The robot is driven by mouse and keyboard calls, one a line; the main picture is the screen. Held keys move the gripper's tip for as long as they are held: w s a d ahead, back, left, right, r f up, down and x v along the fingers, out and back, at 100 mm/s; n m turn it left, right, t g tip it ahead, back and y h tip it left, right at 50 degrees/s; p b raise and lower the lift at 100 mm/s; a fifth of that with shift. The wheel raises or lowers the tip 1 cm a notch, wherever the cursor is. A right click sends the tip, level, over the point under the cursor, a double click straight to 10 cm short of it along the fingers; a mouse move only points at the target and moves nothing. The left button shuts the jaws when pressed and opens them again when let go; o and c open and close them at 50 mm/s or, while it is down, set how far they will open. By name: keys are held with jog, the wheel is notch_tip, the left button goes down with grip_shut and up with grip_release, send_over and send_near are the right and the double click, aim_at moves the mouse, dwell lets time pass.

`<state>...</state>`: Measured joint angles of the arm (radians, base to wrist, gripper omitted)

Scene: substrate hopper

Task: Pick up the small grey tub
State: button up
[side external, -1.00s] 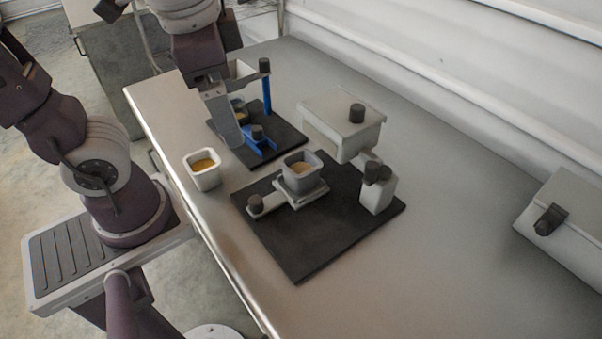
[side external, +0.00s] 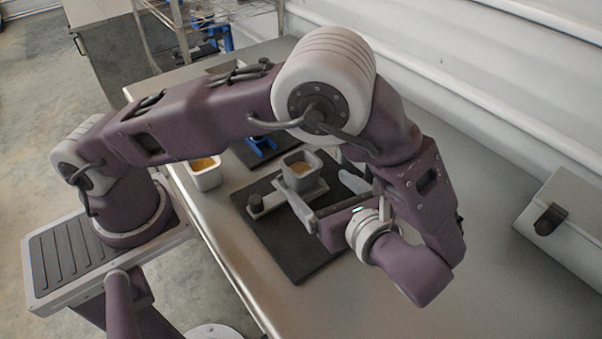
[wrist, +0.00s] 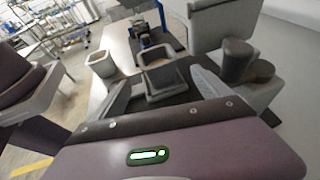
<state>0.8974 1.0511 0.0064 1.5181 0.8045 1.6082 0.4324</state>
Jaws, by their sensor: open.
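The small grey tub (side external: 299,181) holds yellowish-brown material. It sits upright on a light grey holder (side external: 268,200) on the dark board. In the wrist view the tub (wrist: 160,80) appears ahead of my gripper (wrist: 164,88), in line with the gap between the fingers. My gripper (side external: 320,186) is open and empty, low over the board, with its fingers pointing at the tub. I cannot tell whether a finger touches the tub or holder. A second, paler tub (side external: 205,178) with similar material stands on the table to the left; it also shows in the wrist view (wrist: 101,66).
The dark board (side external: 285,245) lies on the grey table (side external: 420,110). A blue fixture (side external: 262,143) is behind. Another box (side external: 570,215) stands far right; table between is clear.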

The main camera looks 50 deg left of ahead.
aim_at(309, 177)
jog(key=x, duration=0.6)
jog(key=shift+w+a+f, duration=0.1)
jog(key=shift+a+f, duration=0.1)
jog(key=shift+a, duration=0.2)
jog(key=c, duration=1.7)
jog(key=r+v, duration=0.1)
jog(key=v, duration=0.9)
jog(key=a+r+v, duration=0.1)
jog(key=v, duration=0.5)
jog(key=shift+r, duration=0.35)
jog(key=shift+c, duration=1)
